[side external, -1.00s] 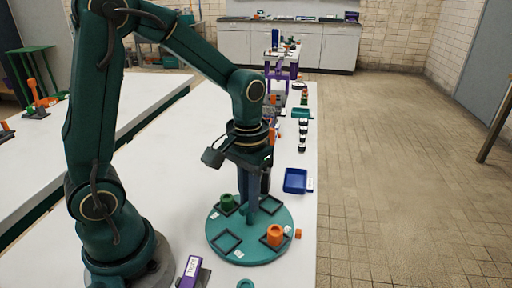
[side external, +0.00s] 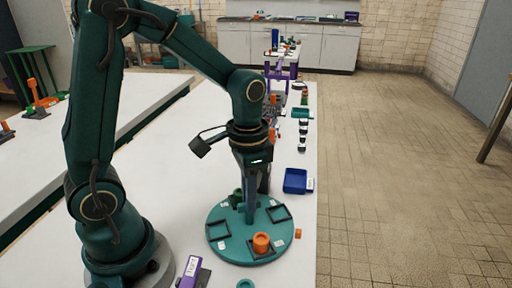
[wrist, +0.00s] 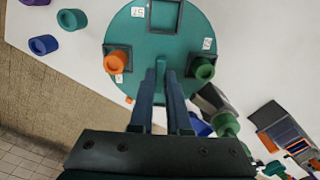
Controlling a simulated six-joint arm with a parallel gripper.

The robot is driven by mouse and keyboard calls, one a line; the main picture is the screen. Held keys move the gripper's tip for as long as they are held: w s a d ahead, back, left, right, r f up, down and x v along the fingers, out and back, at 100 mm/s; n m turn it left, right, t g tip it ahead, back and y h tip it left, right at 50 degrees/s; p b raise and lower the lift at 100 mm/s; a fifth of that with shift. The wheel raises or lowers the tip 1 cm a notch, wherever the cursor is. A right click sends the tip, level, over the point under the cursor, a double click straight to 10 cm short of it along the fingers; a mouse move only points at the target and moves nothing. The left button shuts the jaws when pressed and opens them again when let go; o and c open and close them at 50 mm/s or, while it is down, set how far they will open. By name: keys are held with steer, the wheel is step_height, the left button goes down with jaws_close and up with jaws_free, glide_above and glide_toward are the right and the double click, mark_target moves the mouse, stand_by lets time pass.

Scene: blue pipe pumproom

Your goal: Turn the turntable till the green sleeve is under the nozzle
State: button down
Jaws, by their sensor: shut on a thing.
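The teal turntable (side external: 222,250) stands on the white bench, and fills the upper middle of the wrist view (wrist: 135,28). An orange sleeve (side external: 261,242) sits in a square holder at its front; it also shows in the wrist view (wrist: 116,63). The green sleeve (wrist: 203,69) sits in the opposite holder, partly hidden by my gripper in the side view (side external: 236,199). My gripper (wrist: 161,72) points down and is shut on an upright teal handle (wrist: 161,64) at the turntable. A dark grey upright part (wrist: 214,100) stands close beside the green sleeve; I cannot tell if it is the nozzle.
A small orange block (side external: 298,233) lies at the turntable's right edge. A blue tray (side external: 295,180) stands behind it, near the bench edge. A purple labelled object (side external: 189,272) stands at front left. Several dark and white pieces (side external: 303,133) line the bench farther back.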

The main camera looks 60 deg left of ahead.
steer(key=shift+m, duration=3.2)
steer(key=c, duration=0.9)
jaws_free()
steer(key=shift+r, duration=2.6)
